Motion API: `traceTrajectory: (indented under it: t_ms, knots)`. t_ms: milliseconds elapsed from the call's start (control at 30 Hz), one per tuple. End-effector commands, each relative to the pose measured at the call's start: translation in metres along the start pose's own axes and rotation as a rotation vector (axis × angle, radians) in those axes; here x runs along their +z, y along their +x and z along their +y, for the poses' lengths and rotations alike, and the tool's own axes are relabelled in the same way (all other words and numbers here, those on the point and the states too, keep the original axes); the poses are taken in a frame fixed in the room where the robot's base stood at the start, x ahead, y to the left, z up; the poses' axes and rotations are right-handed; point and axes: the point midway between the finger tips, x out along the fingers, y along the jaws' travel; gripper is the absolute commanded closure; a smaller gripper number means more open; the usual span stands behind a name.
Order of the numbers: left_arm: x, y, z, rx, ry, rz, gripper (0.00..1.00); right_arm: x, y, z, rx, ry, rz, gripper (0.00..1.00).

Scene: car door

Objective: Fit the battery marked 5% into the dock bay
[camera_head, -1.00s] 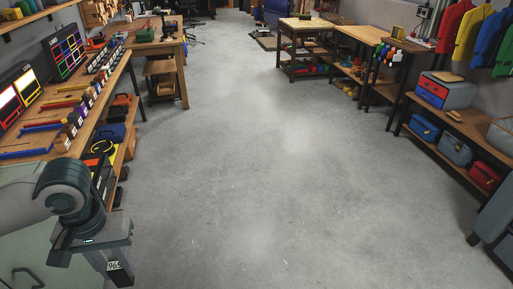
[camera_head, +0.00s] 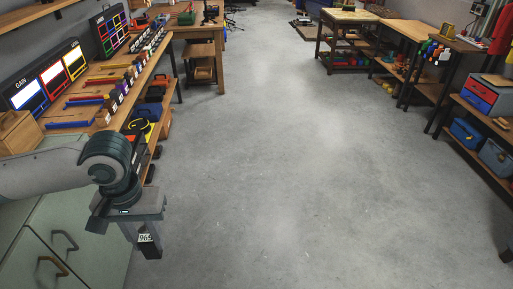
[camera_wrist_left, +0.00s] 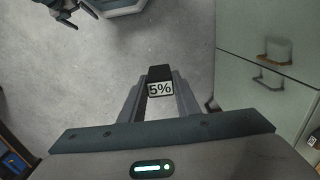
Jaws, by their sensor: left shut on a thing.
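My left gripper (camera_head: 143,236) hangs at the lower left of the head view, in front of the pale green cabinet. It is shut on the battery (camera_head: 148,248), a small dark block with a white label. In the left wrist view the battery (camera_wrist_left: 159,73) sits between the fingertips of my left gripper (camera_wrist_left: 160,92), and its label reads 5%. In the head view the label is upside down and small. The battery is held in the air, clear of any surface. My right gripper is not in view. I cannot make out the dock bay in either view.
The pale green cabinet (camera_head: 80,225) with handles stands close on the left. A long workbench (camera_head: 128,85) with coloured tools and lit panels (camera_head: 50,77) runs along the left wall. Shelves (camera_head: 480,115) line the right side. The grey floor (camera_head: 280,170) between is clear.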

Motion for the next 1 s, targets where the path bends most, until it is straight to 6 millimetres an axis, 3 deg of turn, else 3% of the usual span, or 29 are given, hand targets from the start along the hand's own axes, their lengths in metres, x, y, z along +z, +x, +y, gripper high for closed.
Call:
traceTrajectory:
  t_ms: [267, 700, 1000]
  knots:
    - [0.004, 0.031, 0.001, 0.004, 0.002, -0.005, 0.95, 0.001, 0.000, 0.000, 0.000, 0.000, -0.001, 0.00]
    - [0.032, 0.128, 0.001, 0.004, 0.002, -0.005, 0.95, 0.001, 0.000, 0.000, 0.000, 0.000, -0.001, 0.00]
    - [0.040, 0.149, 0.000, 0.000, 0.000, 0.000, 0.95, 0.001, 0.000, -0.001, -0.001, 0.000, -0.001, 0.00]
